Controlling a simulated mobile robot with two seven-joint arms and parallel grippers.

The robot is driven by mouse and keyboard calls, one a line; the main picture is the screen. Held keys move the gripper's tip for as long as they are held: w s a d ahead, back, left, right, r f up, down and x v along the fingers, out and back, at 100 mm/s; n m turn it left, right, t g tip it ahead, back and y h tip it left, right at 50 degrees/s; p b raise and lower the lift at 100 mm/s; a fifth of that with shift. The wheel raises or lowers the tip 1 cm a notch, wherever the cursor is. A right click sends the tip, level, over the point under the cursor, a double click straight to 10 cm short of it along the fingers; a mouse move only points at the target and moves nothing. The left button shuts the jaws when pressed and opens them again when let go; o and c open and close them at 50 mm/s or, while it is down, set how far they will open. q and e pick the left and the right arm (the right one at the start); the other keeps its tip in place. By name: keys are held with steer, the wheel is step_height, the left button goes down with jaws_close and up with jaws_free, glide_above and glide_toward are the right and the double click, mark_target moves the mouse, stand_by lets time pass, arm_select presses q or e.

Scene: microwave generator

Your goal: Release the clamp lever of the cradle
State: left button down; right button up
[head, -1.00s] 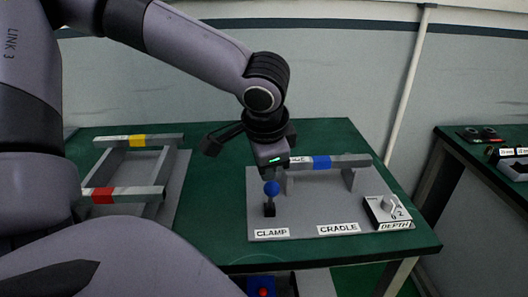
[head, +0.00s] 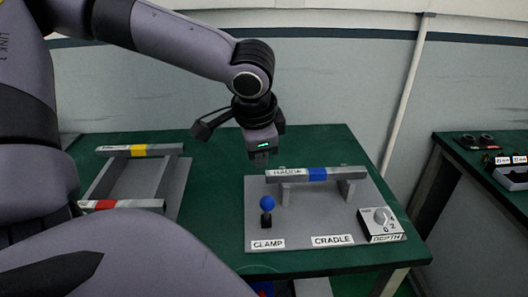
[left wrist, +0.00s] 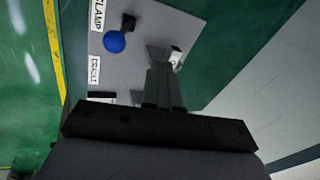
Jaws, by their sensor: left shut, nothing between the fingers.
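The clamp lever (head: 266,204) is a short dark post with a blue ball knob, standing upright on the grey cradle board above the CLAMP label (head: 268,244). The cradle (head: 300,212) bears a grey bar (head: 318,174) with a blue band. My left gripper (head: 259,165) is shut and empty, pointing down above and behind the lever, apart from it. In the left wrist view, the blue knob (left wrist: 115,42) lies to the upper left of the shut fingers (left wrist: 165,75). My right gripper is not in view.
A depth dial (head: 382,222) sits at the board's right. A rack with yellow-banded (head: 138,151) and red-banded (head: 104,205) bars stands at left on the green table (head: 215,205). A second table with small parts (head: 508,174) is at far right.

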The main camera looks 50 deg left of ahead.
arm_select(q)
steer(key=v, duration=0.7)
steer(key=shift+r, duration=0.2)
steer(key=shift+s, duration=0.1)
